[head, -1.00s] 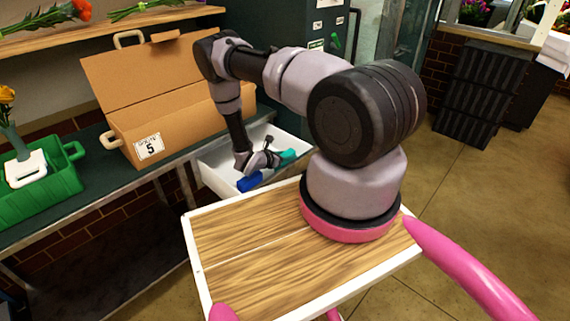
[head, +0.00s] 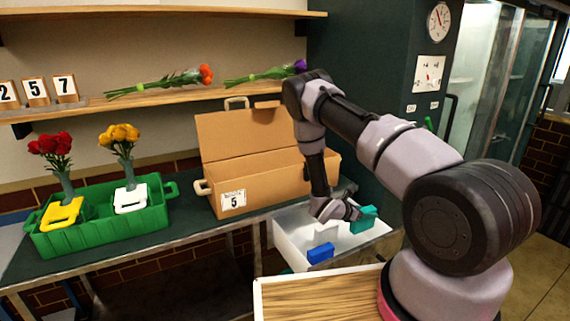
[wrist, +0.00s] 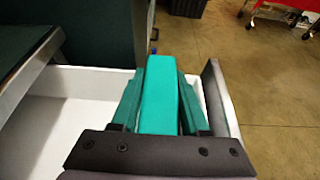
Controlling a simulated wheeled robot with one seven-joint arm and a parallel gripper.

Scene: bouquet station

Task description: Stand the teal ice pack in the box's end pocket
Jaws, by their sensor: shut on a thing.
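The teal ice pack (head: 364,220) is in my gripper (head: 350,211), just above the right side of the open white drawer. In the wrist view the teal pack (wrist: 158,98) fills the space in front of the dark palm, and the drawer shows behind it. The cardboard box (head: 265,182) marked 5 stands on the bench left of my gripper, its lid raised at the back. The box's inside and its end pocket are hidden behind its front wall.
A blue pack (head: 320,253) lies in the drawer (head: 290,250), beside a white piece (head: 327,233). A green crate (head: 95,229) holding flowers stands left on the bench. A shelf (head: 190,95) with bouquets runs above the box. A dark green cabinet (head: 385,130) stands right of it.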

